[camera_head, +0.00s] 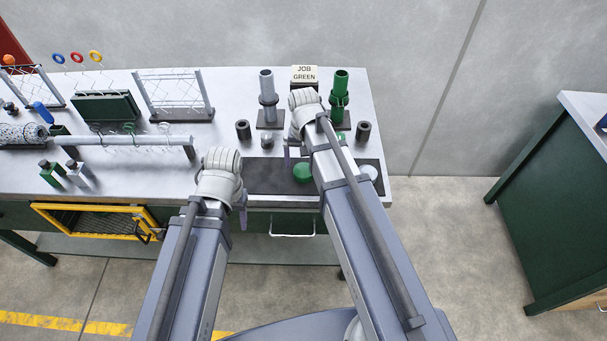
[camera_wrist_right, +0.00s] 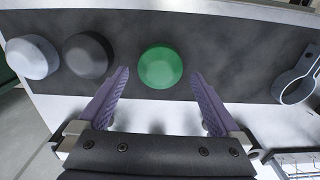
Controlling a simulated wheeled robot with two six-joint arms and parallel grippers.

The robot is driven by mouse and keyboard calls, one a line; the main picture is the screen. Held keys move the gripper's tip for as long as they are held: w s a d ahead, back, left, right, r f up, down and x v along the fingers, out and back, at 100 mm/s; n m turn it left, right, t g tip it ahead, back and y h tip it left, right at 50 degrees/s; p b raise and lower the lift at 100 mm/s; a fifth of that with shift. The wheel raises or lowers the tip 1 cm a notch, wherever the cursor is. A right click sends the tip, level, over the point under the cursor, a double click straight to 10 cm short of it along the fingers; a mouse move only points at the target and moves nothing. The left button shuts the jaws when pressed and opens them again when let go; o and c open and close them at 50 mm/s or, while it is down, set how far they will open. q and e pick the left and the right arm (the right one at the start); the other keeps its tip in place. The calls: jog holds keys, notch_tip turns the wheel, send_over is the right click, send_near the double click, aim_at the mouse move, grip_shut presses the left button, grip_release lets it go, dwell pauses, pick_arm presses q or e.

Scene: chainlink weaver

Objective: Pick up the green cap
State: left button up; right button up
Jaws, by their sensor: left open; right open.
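The green cap (camera_head: 303,172) is a round, domed piece lying on the dark mat near the bench's front edge. In the right wrist view the green cap (camera_wrist_right: 160,66) shows between my two purple fingertips, near the middle. My right gripper (camera_wrist_right: 160,74) is open and empty, with a finger on either side of the cap in that picture; its height above the mat is hard to tell. In the head view my right arm reaches over the bench and hides part of the mat. My left gripper (camera_head: 243,214) is open, near the bench's front edge, mostly hidden behind its wrist.
Grey (camera_head: 267,92) and green (camera_head: 340,96) posts stand behind, by a "JOB GREEN" sign (camera_head: 304,75).

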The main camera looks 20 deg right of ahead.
notch_tip(320, 180, down, 3)
jog(key=shift+r+b, duration=0.1)
jog(key=shift+b, duration=0.85)
pick_arm(q)
notch_tip(320, 180, down, 3)
jog(key=shift+r, duration=0.1)
pick_arm(e)
jog(key=shift+c, duration=0.2)
jog(key=c, duration=1.2)
